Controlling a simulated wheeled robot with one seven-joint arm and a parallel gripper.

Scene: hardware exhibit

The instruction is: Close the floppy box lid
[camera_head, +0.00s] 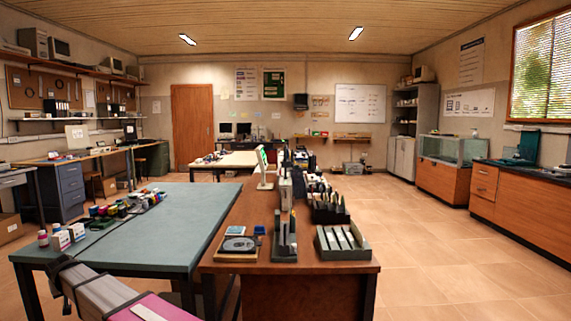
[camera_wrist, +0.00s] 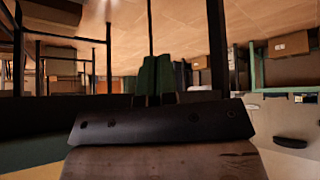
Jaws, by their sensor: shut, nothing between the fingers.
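A dark teal box-like thing (camera_head: 524,146) with an upright, lid-like panel stands on the far right counter in the head view. It may be the floppy box with its lid raised, but it is too small to be sure. My gripper (camera_wrist: 157,60) shows in the wrist view as two dark green fingers side by side, shut and empty. In the head view only part of my arm shows at the lower left, and the gripper is out of sight. No floppy box can be made out in the wrist view.
A teal-topped table (camera_head: 150,220) with small coloured items stands at the front left. A wooden table (camera_head: 235,207) beside it bears trays and devices. Open tiled floor (camera_head: 440,255) lies between it and the right-hand cabinets (camera_head: 535,192). A glass case (camera_head: 450,150) stands further back.

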